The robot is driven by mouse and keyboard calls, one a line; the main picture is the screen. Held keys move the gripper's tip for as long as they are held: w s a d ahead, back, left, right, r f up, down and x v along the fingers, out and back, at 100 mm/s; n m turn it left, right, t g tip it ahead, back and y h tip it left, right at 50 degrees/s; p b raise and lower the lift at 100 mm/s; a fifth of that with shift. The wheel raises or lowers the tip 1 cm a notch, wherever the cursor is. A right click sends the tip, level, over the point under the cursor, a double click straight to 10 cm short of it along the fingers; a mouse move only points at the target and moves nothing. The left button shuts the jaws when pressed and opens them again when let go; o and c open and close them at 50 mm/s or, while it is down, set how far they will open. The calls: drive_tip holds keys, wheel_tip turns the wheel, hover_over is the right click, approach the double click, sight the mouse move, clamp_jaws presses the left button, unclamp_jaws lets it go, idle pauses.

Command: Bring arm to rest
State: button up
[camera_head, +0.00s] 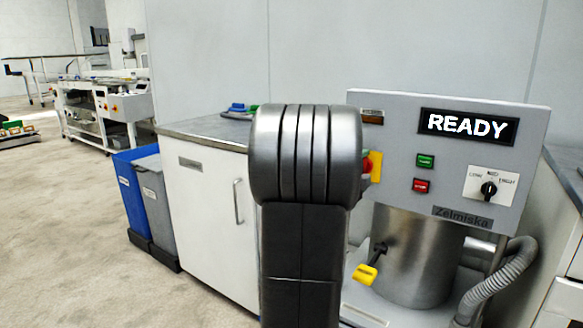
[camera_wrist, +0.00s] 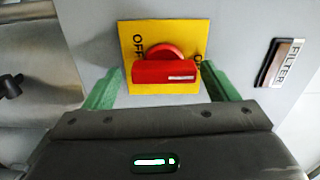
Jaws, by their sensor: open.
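My arm (camera_head: 300,190) stands upright in the middle of the head view, in front of the machine, and hides part of it. My gripper (camera_wrist: 162,92) shows in the wrist view with its two green fingers spread apart. A red rotary switch (camera_wrist: 165,68) on a yellow plate lies between and just beyond the fingers. Its handle lies level, with a white mark toward the ON side. I cannot tell whether a finger touches the plate.
The machine's grey panel (camera_head: 390,150) has a READY display (camera_head: 467,126), green and red buttons and a speed knob (camera_head: 489,189). A cabinet (camera_head: 205,210) and bins (camera_head: 155,200) stand left. Open floor is at far left.

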drive_tip(key=shift+a+r+n+p, duration=0.1)
drive_tip(key=shift+r+n+p, duration=0.05)
drive_tip(key=shift+n+p, duration=2.35)
drive_tip(key=shift+a+r+n+p, duration=0.1)
drive_tip(key=shift+n+p, duration=1.55)
drive_tip(key=shift+n, duration=1.6)
drive_tip(key=shift+a+r+n+p, duration=0.1)
drive_tip(key=shift+r+n+p, duration=0.05)
drive_tip(key=shift+n+p, duration=2.35)
drive_tip(key=shift+n+b, duration=0.35)
drive_tip(key=shift+b, duration=0.05)
